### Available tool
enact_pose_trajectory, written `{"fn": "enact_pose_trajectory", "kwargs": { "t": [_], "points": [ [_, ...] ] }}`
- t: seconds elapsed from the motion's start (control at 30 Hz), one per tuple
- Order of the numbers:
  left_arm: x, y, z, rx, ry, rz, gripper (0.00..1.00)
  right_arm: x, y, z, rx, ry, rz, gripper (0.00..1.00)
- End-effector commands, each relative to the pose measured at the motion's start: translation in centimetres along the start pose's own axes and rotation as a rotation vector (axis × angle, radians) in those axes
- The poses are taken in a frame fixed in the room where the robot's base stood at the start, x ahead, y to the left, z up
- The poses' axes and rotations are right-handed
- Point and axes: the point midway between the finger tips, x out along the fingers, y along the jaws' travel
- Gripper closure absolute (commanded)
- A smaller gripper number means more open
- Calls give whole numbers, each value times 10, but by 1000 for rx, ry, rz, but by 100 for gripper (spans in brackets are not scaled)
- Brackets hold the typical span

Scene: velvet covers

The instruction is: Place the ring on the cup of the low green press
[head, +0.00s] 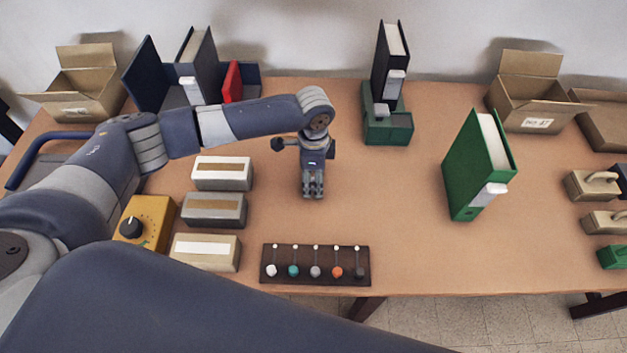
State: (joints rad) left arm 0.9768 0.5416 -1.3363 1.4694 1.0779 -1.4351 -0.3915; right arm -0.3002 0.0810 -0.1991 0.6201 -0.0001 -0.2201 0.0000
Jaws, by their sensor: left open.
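My left gripper (313,194) points down over the middle of the table, with its fingers apart and nothing visible between them. The arm comes in from the left and bends down at the wrist. A low green block-like thing (375,134), which may be the low green press, stands behind and to the right of the gripper. A small grey part sits on its top; I cannot tell whether this is the cup. I cannot make out a ring. A second, small green thing (612,256) is cut off at the right edge. My right gripper is not in view.
A tall green binder (465,165) stands right of the gripper, and a dark binder (390,50) rises at the green block. A dark rack (315,281) with several coloured balls lies at the front edge. Labelled boxes (213,210) stand left. The table (400,220) is bare between rack and green binder.

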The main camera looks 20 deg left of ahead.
Motion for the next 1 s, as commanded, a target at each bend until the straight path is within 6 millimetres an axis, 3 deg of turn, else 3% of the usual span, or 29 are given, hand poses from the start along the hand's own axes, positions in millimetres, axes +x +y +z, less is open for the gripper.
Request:
{"fn": "enact_pose_trajectory", "kwargs": {
  "t": [0.27, 0.43, 0.83, 1.0],
  "points": [
    [3, 0, 0, 0, 1, -1, 51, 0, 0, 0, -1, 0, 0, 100],
    [3, 0, 0, 0, 1, -1, 86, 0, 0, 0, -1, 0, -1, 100],
    [1, 0, 0, 0, 2, -1, 89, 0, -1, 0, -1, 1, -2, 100],
    [-10, -1, -1, 0, 4, -2, 89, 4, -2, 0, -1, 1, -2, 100]
  ]
}}
